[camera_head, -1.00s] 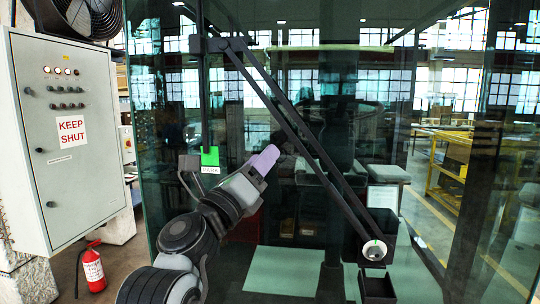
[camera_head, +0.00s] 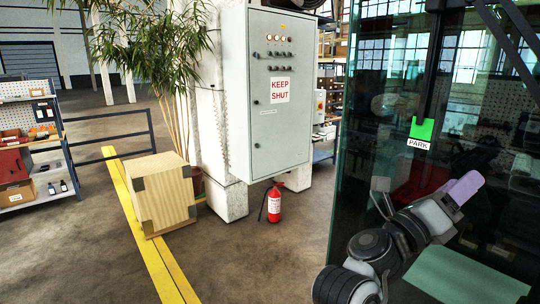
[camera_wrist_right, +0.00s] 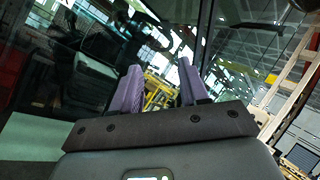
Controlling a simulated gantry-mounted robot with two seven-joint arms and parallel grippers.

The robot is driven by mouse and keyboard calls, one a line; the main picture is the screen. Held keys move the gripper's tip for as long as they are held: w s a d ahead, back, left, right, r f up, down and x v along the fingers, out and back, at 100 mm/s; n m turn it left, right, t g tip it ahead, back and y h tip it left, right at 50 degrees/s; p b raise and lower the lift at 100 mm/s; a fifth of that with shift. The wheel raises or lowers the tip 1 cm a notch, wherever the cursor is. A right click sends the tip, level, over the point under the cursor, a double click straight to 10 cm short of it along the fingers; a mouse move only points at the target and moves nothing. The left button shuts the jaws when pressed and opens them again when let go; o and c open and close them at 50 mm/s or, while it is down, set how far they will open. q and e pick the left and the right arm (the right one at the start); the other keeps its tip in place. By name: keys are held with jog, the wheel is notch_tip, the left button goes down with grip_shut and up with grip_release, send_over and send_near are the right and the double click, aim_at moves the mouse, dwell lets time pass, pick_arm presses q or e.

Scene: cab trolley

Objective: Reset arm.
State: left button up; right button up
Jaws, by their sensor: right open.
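My right gripper (camera_head: 465,187) has lilac fingers and shows at the right of the head view, in front of dark glass and a little below the green PARK marker (camera_head: 421,130). In the right wrist view my right gripper (camera_wrist_right: 157,88) has its fingers apart with nothing between them. A dark two-bar arm (camera_head: 514,30) on the glass shows only in part at the upper right corner of the head view; its lower end is out of frame. My left gripper is not in view.
A grey KEEP SHUT cabinet (camera_head: 268,95) stands left of the glass (camera_head: 350,170).

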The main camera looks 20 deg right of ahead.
jog(key=w+a+f+n+t+y, duration=0.1)
jog(key=a+f+n+t+y, duration=0.35)
jog(key=f+n, duration=0.6)
jog(key=w+a+f+n+t+y, duration=0.1)
jog(key=f+n+t+y, duration=0.55)
jog(key=f, duration=0.65)
jog(key=a+f+n+t+y, duration=0.3)
jog(key=f+n+t, duration=0.3)
jog(key=f+n, duration=0.55)
jog(key=s+a+f+n+g+y, duration=0.3)
jog(key=s+a+f+n+y, duration=0.15)
jog(key=f, duration=0.25)
jog(key=s+a+f+n+g+y, duration=0.25)
jog(key=a+f+n+y, duration=0.2)
jog(key=f, duration=0.25)
jog(key=s+a+f+n+g, duration=0.2)
jog(key=s+a+n+g, duration=0.15)
jog(key=s, duration=0.25)
jog(key=s+a+f+n+g, duration=0.3)
jog(key=s+n+g, duration=0.1)
jog(key=s+n, duration=0.15)
notch_tip(320, 180, up, 27)
jog(key=p, duration=2.7)
jog(key=shift+s+d+r+y, duration=0.15)
jog(key=shift+s+d+y, duration=0.2)
jog(key=shift+s, duration=0.1)
